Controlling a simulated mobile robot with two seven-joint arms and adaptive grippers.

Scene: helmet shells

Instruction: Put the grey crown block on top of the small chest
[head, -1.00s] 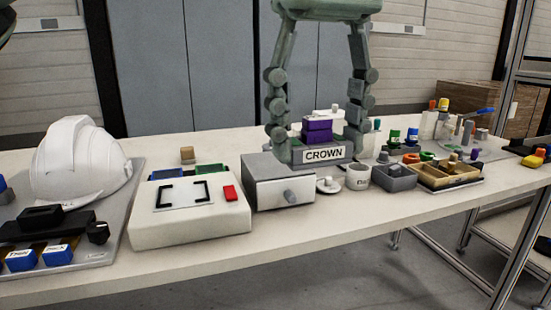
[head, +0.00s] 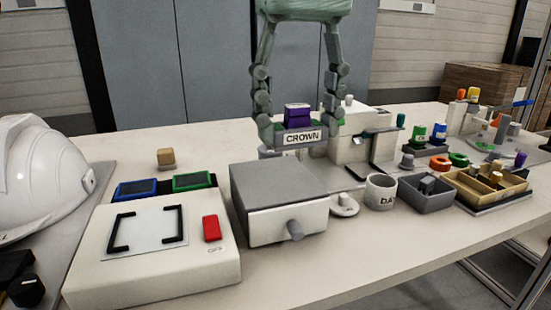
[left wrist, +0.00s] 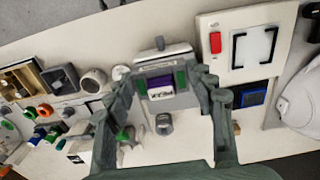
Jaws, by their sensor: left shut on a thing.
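The grey crown block (head: 302,137) carries a white CROWN label on its front and a purple block (head: 297,115) on top. My left gripper (head: 301,132) is shut on the crown block, with one finger at each end. It holds the block roughly level, by the back edge of the small chest's top as seen in the head view. The small chest (head: 277,180) is a grey box with a pale drawer front and a round knob; its top is bare. In the left wrist view the purple block (left wrist: 161,84) shows between the fingers, and the chest (left wrist: 165,55) lies beyond. My right gripper is not in view.
A white panel box (head: 150,265) with a red button stands left of the chest, and a white helmet (head: 40,180) farther left. A small round dish (head: 344,207), a mug (head: 380,192) and a grey bin (head: 427,193) stand close on the right.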

